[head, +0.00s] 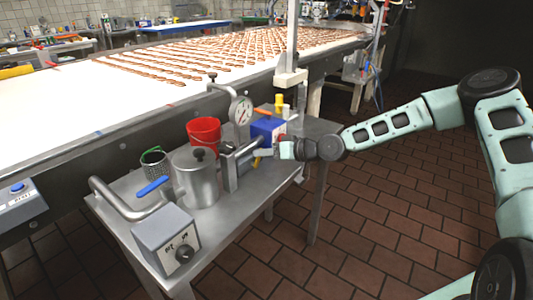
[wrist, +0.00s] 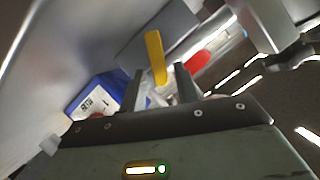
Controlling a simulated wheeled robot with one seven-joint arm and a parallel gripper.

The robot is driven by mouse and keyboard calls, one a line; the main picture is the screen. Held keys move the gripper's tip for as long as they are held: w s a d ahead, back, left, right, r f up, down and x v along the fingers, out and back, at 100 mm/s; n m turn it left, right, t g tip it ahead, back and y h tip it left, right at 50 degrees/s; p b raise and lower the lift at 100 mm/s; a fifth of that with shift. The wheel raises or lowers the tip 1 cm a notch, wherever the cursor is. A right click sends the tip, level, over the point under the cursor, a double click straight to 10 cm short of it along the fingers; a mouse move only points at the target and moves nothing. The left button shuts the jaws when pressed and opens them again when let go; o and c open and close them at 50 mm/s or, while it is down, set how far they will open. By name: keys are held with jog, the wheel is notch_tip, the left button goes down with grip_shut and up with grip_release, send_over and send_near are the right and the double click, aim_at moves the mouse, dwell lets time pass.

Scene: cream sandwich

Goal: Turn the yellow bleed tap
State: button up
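The yellow bleed tap (wrist: 156,57) shows in the wrist view as a flat yellow lever standing near upright, tilted slightly left. In the head view a small bit of it (head: 257,161) shows low beside the metal pump body. My gripper (wrist: 158,82) is open, with one finger on each side of the lever's lower end. Gaps show between the lever and both fingers. In the head view my gripper (head: 281,150) reaches in from the right at the bench's far side. The tap's base is partly hidden between the fingers.
A blue box (head: 268,128) stands just behind my gripper. A pressure gauge (head: 241,110), red bucket (head: 203,131), lidded metal pot (head: 196,180), blue-handled valve (head: 153,187) and control box (head: 165,240) crowd the steel bench. The conveyor (head: 60,110) runs behind. Tiled floor at right is clear.

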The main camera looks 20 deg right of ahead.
grip_shut()
jog(key=m+b, duration=0.1)
jog(key=d+f+m+y+b, duration=0.1)
jog(key=b, duration=0.1)
jog(key=shift+w+f, duration=0.2)
jog(key=shift+w, duration=0.1)
jog(key=shift+w+f+m+g+y+b, duration=0.1)
jog(key=shift+m+g+y+b, duration=0.25)
jog(key=shift+b, duration=0.25)
jog(key=shift+d+m+y+b, duration=0.15)
jog(key=shift+m+y+b, duration=0.1)
jog(key=shift+b, duration=0.1)
jog(key=shift+r, duration=0.2)
jog(key=shift+o, duration=1.6)
grip_release()
